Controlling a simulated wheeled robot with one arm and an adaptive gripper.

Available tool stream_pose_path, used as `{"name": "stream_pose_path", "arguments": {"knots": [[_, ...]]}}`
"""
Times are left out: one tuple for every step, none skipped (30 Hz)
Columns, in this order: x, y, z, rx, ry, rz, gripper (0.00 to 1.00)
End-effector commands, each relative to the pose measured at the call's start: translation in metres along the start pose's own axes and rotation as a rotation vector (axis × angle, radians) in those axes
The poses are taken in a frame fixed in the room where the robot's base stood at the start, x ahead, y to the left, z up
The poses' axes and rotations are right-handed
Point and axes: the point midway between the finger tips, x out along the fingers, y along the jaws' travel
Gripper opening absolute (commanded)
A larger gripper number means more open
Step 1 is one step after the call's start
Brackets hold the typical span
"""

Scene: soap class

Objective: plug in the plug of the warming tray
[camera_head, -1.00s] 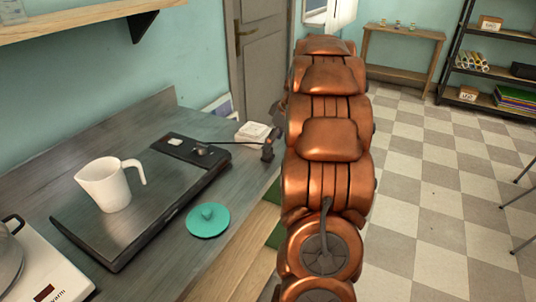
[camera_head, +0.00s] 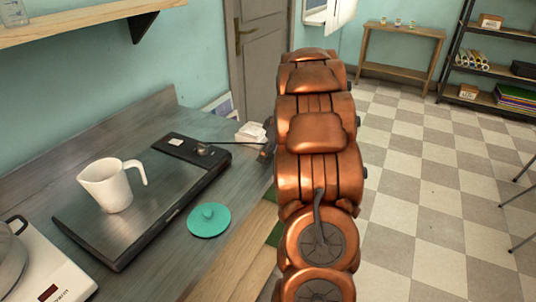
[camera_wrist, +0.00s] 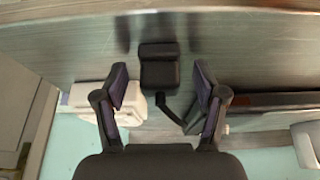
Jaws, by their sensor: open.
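The warming tray (camera_head: 165,215) is a dark, flat, glossy slab on the grey counter. Its black cord (camera_head: 228,143) runs right from the control panel toward the counter's front edge. In the wrist view a black plug (camera_wrist: 158,70) sits on the counter, with its cord leaving its lower end. My gripper (camera_wrist: 163,78) is open, one finger on each side of the plug, with visible gaps on both sides. In the head view my arm hides most of the gripper, and the plug is hard to make out there.
A teal lid (camera_head: 209,220) lies at the front edge. A small white block (camera_head: 250,132) lies behind the cord; a white block also shows beside the left finger (camera_wrist: 82,95). A white appliance (camera_head: 40,270) stands at left.

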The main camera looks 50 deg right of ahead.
Motion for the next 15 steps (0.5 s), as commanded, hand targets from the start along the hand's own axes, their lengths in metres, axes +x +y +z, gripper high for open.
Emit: {"name": "stream_pose_path", "arguments": {"knots": [[0.0,0.0,0.0,0.0,0.0,0.0,0.71],[0.0,0.0,0.0,0.0,0.0,0.0,0.71],[0.0,0.0001,0.0,0.0,0.0,0.0,0.71],[0.0,0.0,0.0,0.0,0.0,0.0,0.71],[0.0,0.0,0.0,0.0,0.0,0.0,0.69],[0.0,0.0,0.0,0.0,0.0,0.0,0.65],[0.0,0.0,0.0,0.0,0.0,0.0,0.61],[-0.0001,0.0001,0.0,0.0,0.0,0.0,0.58],[-0.0001,0.0001,0.0,0.0,0.0,0.0,0.54],[-0.0001,0.0001,0.0,0.0,0.0,0.0,0.51],[-0.0001,0.0001,0.0,0.0,0.0,0.0,0.48],[-0.0001,0.0001,0.0,0.0,0.0,0.0,0.44],[-0.0001,0.0001,0.0,0.0,0.0,0.0,0.41],[-0.0001,0.0001,0.0,0.0,0.0,0.0,0.38],[-0.0001,0.0001,0.0,0.0,0.0,0.0,0.33]]}}
